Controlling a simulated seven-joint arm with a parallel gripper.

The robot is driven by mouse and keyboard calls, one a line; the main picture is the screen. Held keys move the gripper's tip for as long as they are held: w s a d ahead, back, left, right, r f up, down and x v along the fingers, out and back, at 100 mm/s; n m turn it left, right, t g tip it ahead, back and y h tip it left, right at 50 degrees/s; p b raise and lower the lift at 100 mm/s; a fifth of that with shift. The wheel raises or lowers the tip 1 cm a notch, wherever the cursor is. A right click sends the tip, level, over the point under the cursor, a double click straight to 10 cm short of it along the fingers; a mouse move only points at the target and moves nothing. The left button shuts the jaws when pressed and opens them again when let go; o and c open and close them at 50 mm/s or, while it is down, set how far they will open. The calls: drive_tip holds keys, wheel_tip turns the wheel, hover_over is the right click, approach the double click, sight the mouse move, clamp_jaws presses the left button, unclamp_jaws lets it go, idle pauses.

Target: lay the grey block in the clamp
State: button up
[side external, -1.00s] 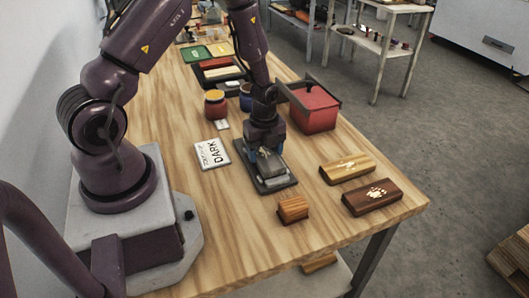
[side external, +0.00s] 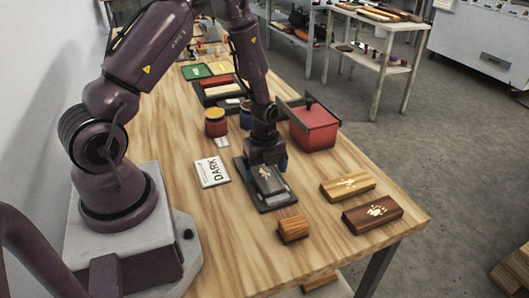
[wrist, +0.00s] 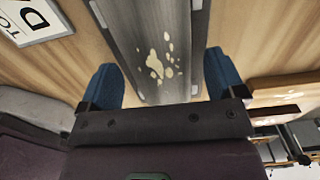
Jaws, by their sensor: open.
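The grey block (side external: 269,178), with a pale spotted motif on top, lies lengthwise on the dark flat base that I take as the clamp (side external: 282,202). The block also fills the upper middle of the wrist view (wrist: 157,30). My gripper (side external: 267,160) is low over the block's far end. In the wrist view my gripper's blue fingers (wrist: 161,85) are apart, one on each side of the block, with gaps visible.
A red lidded box (side external: 314,128) stands right behind. A small striped wood block (side external: 293,229), a light wood block (side external: 347,187) and a dark brown block (side external: 372,214) are in front and right. Jars (side external: 215,122) stand behind.

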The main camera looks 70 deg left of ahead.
wheel_tip(320, 180, up, 11)
wheel_tip(320, 180, up, 14)
drive_tip(key=n+t, duration=0.3)
drive_tip(key=n, duration=0.5)
hover_over(265, 173)
drive_tip(key=s+d, duration=0.3)
drive_tip(key=d, duration=0.4)
drive_tip(key=s+d+r+n+t, duration=0.2)
drive_tip(key=s+d+r+n, duration=0.3)
drive_tip(key=s+r+n, duration=0.2)
drive_tip(key=s+n, duration=0.2)
drive_tip(key=n, duration=0.1)
drive_tip(key=shift+s+d+r+t, duration=0.25)
drive_tip(key=shift+d+r+t, duration=0.05)
drive_tip(key=shift+d, duration=0.05)
